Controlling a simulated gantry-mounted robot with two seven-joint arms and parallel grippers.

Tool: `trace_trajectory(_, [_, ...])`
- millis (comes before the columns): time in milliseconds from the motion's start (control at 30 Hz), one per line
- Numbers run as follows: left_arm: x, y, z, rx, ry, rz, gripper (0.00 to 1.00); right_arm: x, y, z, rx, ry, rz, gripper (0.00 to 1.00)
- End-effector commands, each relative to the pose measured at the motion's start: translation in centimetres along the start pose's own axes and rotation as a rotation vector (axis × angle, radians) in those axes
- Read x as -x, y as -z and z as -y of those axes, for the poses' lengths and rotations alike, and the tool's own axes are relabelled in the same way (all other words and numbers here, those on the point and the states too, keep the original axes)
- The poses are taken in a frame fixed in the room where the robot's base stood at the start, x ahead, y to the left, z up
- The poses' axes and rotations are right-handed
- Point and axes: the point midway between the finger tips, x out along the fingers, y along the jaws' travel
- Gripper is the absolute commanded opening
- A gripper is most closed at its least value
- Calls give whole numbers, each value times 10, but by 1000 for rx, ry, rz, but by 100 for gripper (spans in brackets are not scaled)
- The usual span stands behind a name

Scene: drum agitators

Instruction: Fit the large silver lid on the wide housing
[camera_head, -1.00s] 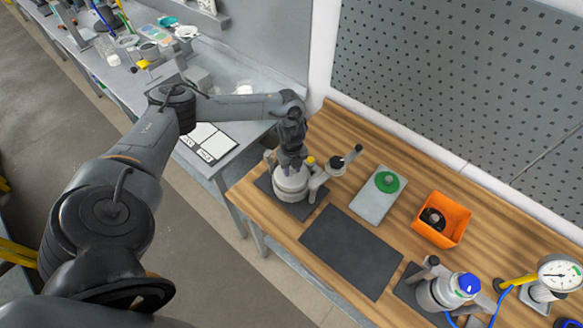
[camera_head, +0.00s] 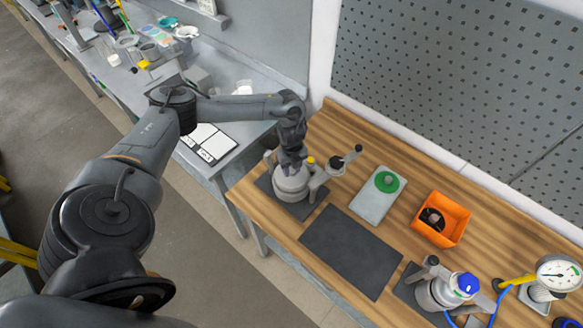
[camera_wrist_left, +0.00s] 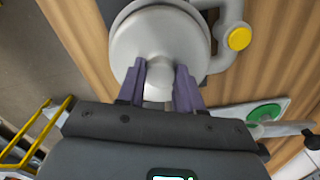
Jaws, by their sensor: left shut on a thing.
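The wide housing (camera_head: 290,194) stands on a dark mat at the left end of the wooden bench, with side arms and a yellow cap. My left gripper (camera_head: 290,158) points down over it. In the left wrist view, my left gripper (camera_wrist_left: 158,82) is shut on the knob of the large silver lid (camera_wrist_left: 150,38). The lid lies level over the housing's top; whether it is fully seated I cannot tell. The lid covers the housing's mouth. The yellow cap (camera_wrist_left: 239,38) is just right of the lid. My right gripper is not in view.
A grey plate with a green round part (camera_head: 387,182) lies right of the housing. An orange bin (camera_head: 456,211) holds dark parts. A second housing with a blue cap (camera_head: 437,295) and a gauge (camera_head: 558,272) stand at the lower right. The dark mat (camera_head: 350,250) mid-bench is bare.

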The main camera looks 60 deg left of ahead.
Motion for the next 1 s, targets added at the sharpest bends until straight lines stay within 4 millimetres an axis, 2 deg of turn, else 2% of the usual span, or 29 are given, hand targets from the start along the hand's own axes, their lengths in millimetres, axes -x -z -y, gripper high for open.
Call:
trace_trajectory(600, [-11,0,1,1,2,0,0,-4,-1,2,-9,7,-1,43])
trace_trajectory(1000, [-11,0,1,1,2,0,0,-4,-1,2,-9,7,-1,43])
